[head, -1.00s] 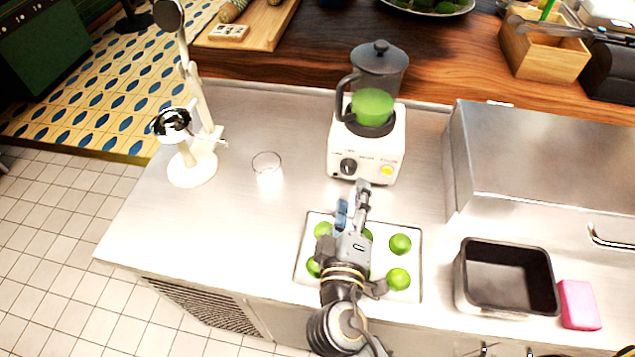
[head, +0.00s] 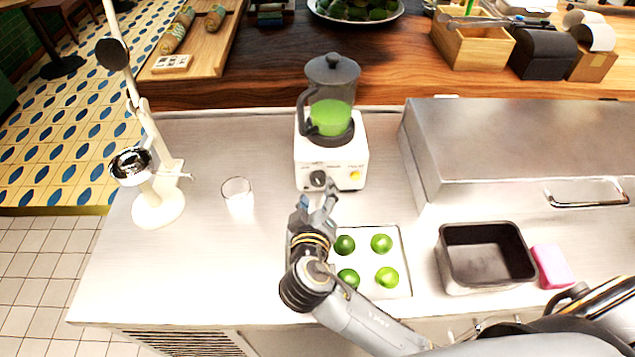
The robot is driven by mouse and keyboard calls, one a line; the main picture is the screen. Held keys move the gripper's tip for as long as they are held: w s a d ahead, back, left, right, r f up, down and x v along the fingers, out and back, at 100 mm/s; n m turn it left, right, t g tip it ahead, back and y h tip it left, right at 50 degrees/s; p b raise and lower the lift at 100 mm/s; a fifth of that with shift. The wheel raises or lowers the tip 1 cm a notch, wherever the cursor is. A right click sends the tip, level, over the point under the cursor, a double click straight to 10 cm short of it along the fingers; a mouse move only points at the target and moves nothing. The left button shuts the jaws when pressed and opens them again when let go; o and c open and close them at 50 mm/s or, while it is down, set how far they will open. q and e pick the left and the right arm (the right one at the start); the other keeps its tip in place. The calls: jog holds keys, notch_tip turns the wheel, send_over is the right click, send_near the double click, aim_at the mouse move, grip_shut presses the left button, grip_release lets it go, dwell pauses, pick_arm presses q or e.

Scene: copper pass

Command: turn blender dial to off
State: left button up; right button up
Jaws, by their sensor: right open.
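The blender (head: 331,135) stands on the steel counter, with a white base and a dark-lidded jug holding green liquid. Its black dial (head: 318,179) is on the front of the base at the left, with a yellow button (head: 355,175) to the right. My right gripper (head: 318,199) is open and empty, just in front of and slightly below the dial. I cannot tell whether a fingertip touches the dial or the base. My left gripper is not in view.
A tray (head: 404,262) of green limes lies beside my right arm. A drinking glass (head: 238,196) and a white citrus press (head: 158,205) stand left. A black pan (head: 486,257), pink sponge (head: 552,266) and steel box (head: 500,150) are right.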

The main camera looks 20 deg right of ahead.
aim_at(319, 183)
jog(key=shift+x, duration=1.6)
